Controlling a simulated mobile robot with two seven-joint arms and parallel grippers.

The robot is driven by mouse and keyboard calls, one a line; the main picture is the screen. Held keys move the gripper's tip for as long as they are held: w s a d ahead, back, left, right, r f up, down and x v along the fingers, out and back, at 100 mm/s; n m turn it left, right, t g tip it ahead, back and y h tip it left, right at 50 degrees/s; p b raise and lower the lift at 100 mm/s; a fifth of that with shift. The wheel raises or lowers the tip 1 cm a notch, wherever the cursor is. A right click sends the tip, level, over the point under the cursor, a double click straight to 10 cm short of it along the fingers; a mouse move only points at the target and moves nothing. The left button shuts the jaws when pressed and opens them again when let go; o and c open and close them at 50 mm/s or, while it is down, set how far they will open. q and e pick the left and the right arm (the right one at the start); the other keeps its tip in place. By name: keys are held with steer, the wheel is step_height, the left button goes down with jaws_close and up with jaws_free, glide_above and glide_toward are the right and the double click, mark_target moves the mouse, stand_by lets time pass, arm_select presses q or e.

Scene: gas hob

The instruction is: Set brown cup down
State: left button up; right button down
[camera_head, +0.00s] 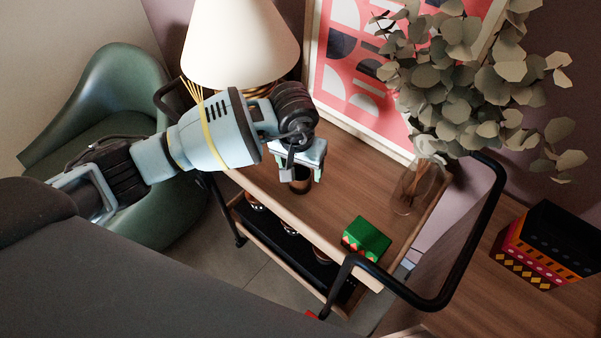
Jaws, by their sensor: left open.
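The brown cup (300,185) is small and dark. It stands on the wooden top of the cart (336,205), near the front edge and right under my left gripper. My left gripper (300,175) points down over the cup, with its fingers apart on either side of it. The jaws are open, and part of the cup is hidden behind the fingers. I cannot tell whether a finger touches it. My right gripper is not in view.
A green box (367,238) lies on the cart top, right of the cup. A glass vase (418,186) with leafy branches and a lamp (240,45) stand at the back. A black rail (484,235) rises at the right. A lower shelf holds several cups.

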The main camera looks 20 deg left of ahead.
arm_select(q)
step_height(320, 180, up, 7)
steer(key=shift+s, duration=0.45)
stand_by(0.4)
